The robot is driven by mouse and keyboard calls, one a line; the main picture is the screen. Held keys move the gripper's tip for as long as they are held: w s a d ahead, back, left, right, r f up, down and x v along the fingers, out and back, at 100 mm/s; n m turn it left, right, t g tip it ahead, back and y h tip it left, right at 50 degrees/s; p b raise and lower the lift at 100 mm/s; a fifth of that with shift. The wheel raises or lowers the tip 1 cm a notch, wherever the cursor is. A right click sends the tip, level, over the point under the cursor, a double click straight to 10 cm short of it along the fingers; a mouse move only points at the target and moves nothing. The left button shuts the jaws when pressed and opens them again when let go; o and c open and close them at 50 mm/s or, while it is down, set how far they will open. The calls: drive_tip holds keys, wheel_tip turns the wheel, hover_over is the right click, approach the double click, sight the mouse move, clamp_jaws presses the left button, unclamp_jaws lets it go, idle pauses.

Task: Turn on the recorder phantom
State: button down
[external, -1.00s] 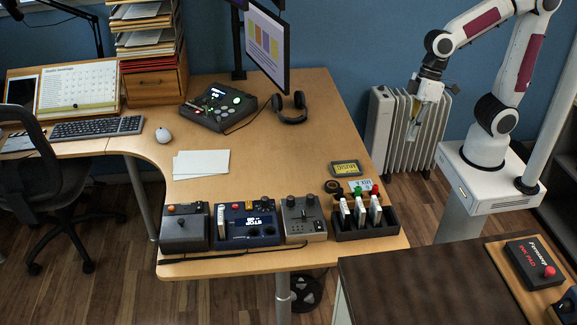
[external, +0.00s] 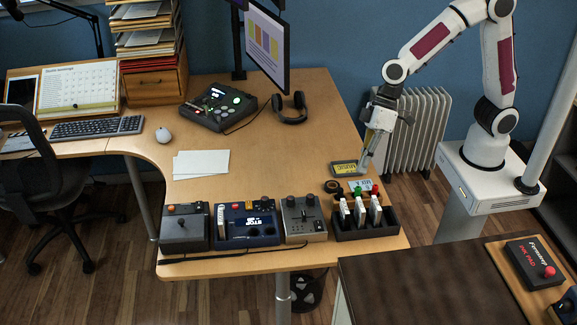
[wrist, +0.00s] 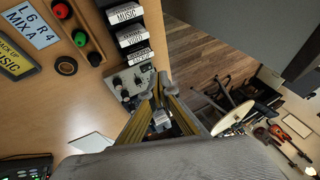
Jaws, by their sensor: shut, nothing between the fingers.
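The dark blue device (external: 246,225) with a lit screen that seems to read STOP stands in the front row on the desk; I take it for the recorder. No phantom switch can be made out on it. In the wrist view it is largely hidden behind my fingers. My gripper (external: 366,163) is shut and empty, pointing down above the desk's right side, close to the yellow-labelled MUSIC plate (external: 345,168). It is well to the right of and behind the blue device. In the wrist view my gripper (wrist: 158,92) covers the centre.
A grey device with knobs (external: 304,219) stands right of the blue one, a grey device with an orange button (external: 184,227) left. A black rack (external: 366,224) holds labelled cards, beside red and green knobs. A monitor (external: 267,48) and headphones (external: 290,109) stand behind.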

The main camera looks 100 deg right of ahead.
drive_tip(key=w+d+f+t+h, duration=0.15)
drive_tip(key=w+f, duration=0.25)
drive_tip(key=w, duration=0.5)
drive_tip(key=w+f+t, duration=0.2)
drive_tip(key=w+f, duration=0.2)
drive_tip(key=w, duration=0.4)
drive_tip(key=w+d+r+n+t+h, duration=0.1)
drive_tip(key=w+d+r+h, duration=0.1)
drive_tip(key=w+d, duration=0.5)
drive_tip(key=shift+d+t+h, duration=0.15)
drive_tip(key=shift+t+h, duration=0.2)
drive_tip(key=shift+h, duration=0.4)
drive_tip(key=shift+f, duration=0.15)
hover_over(246, 201)
drive_tip(key=s, duration=0.3)
drive_tip(key=shift+w+a+f, duration=0.1)
drive_tip(key=shift+a+f, duration=0.05)
drive_tip(key=shift+f, duration=1)
drive_tip(key=shift+w+a+f, duration=0.1)
drive_tip(key=shift+a+f, duration=0.05)
drive_tip(key=shift+f, duration=1.05)
drive_tip(key=shift+a+f, duration=0.15)
drive_tip(key=shift+f, duration=1)
drive_tip(key=shift+d+f, duration=0.15)
drive_tip(key=shift+f, duration=0.75)
drive_tip(key=shift+d+f, duration=0.1)
drive_tip(key=shift+f, duration=0.8)
drive_tip(key=shift+f, duration=0.25)
